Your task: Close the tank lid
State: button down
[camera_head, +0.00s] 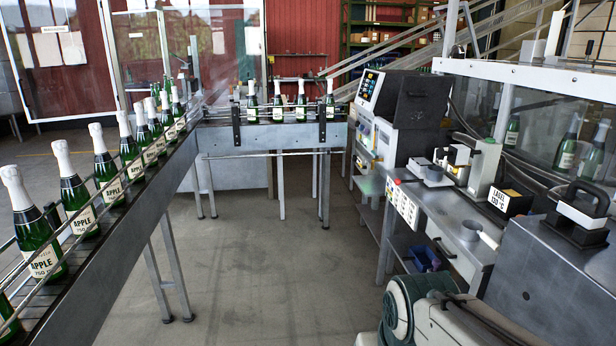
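I cannot clearly make out a tank or its lid in this view. At the right, a grey metal housing (545,262) has a black handle-like part with a pale block (582,212) on top. I cannot tell whether this is the lid, or whether it is open or closed. My gripper is not in view.
A conveyor (118,232) with green foil-topped bottles (75,190) runs along the left and across the back. The middle floor is clear.

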aim_at(422, 99)
jog(key=i, duration=3.45)
jog(key=z, duration=2.2)
